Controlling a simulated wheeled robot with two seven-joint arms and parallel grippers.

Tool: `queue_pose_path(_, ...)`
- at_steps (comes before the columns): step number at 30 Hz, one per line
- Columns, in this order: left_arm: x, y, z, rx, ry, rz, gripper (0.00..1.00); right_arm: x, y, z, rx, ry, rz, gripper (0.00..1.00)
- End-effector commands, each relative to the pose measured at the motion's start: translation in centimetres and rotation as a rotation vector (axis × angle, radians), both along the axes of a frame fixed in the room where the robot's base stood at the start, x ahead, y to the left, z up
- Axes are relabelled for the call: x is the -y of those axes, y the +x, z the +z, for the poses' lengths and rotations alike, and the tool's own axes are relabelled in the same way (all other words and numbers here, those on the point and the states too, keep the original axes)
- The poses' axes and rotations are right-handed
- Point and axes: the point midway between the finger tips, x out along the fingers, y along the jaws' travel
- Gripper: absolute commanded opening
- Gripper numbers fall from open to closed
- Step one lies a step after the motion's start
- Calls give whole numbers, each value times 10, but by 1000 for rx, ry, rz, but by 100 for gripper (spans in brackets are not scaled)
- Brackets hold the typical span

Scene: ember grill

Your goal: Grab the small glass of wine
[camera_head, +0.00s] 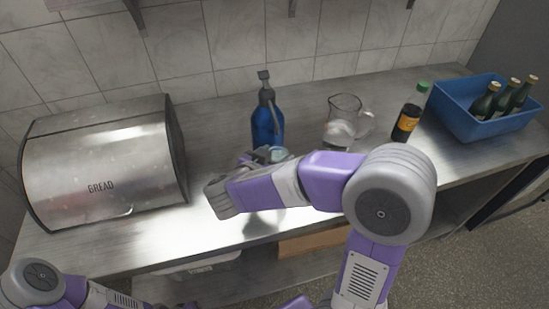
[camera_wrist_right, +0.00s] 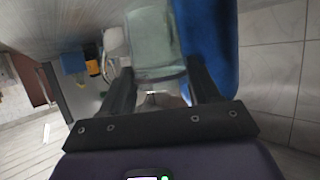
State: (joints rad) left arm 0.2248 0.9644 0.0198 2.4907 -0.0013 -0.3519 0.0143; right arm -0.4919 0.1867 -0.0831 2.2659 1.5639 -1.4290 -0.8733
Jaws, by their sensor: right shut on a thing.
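A small pale greenish glass (camera_wrist_right: 155,40) is between the two dark fingers of my right gripper (camera_wrist_right: 161,85) in the right wrist view. The gripper is shut on it. In the head view, my right gripper (camera_head: 266,154) is over the counter in front of the blue bottle, and only a bit of the glass (camera_head: 279,153) shows past it. Any wine inside cannot be made out clearly. Part of my left arm shows at the lower left, but its gripper is out of view.
A blue spray bottle (camera_head: 267,122) stands close behind the glass. A clear jug (camera_head: 342,124), a dark bottle with a green cap (camera_head: 409,115) and a blue crate (camera_head: 463,119) of bottles are to the right. A metal bread box (camera_head: 98,165) is at the left of the counter (camera_head: 163,246).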

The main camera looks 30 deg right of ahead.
Motion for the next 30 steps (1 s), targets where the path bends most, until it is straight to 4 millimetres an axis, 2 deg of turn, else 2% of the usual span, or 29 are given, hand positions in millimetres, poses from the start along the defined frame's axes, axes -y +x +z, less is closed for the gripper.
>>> queue_pose_path(3,0,0,11,0,0,0,0,0,0,17,2,0,0,23)
queue_pose_path(11,0,0,24,0,0,0,0,0,0,40,2,0,-1,23)
queue_pose_path(20,0,0,29,0,0,0,0,-7,-27,39,0,-1,3,23)
queue_pose_path(30,0,0,38,0,0,0,0,-17,-69,39,0,0,3,23)
